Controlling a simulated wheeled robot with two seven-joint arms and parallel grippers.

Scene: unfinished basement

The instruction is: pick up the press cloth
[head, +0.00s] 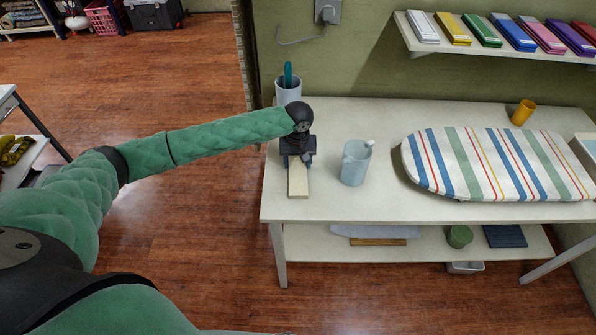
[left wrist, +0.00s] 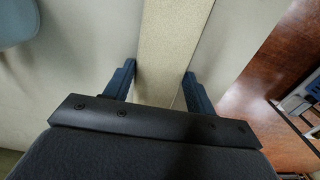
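The press cloth (head: 298,182) looks like a long, narrow, cream-coloured strip lying flat near the left end of the white table (head: 375,208). My left gripper (head: 298,161) points down over its far part and hides that end. In the left wrist view, the press cloth (left wrist: 167,45) runs between the two blue fingers of the left gripper (left wrist: 160,74), one on each side. The fingers are open, with a small gap beside the cloth. I cannot tell whether they reach down to the tabletop. My right gripper is not in view.
A light blue pitcher (head: 355,165) stands close to the right of the gripper. A pale cup with a teal tool (head: 288,90) stands behind it. The table's left edge is close by.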

